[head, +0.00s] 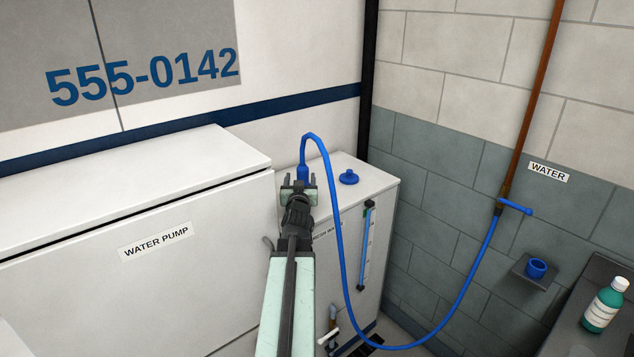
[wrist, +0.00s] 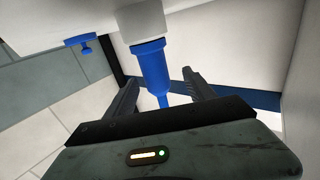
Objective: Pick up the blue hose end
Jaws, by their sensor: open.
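The blue hose end (head: 303,171) stands upright at the top of the white tank (head: 375,178), with the blue hose (head: 339,230) arching up from it. In the wrist view the hose end (wrist: 153,66) appears inverted, seated in a pale neck (wrist: 143,20) on the tank. My gripper (head: 298,181) is open. In the wrist view its two fingers stand on either side of the hose end, with a gap on each side. In the head view my gripper hides the lower part of the hose end and the neck.
A blue cap (head: 348,177) lies on the tank top, close to the right. The WATER PUMP cabinet (head: 150,230) is on the left. The hose loops down and up to a wall valve (head: 514,206). A blue cup-shaped fitting (head: 536,268) sits on a wall bracket; a green bottle (head: 603,306) stands far right.

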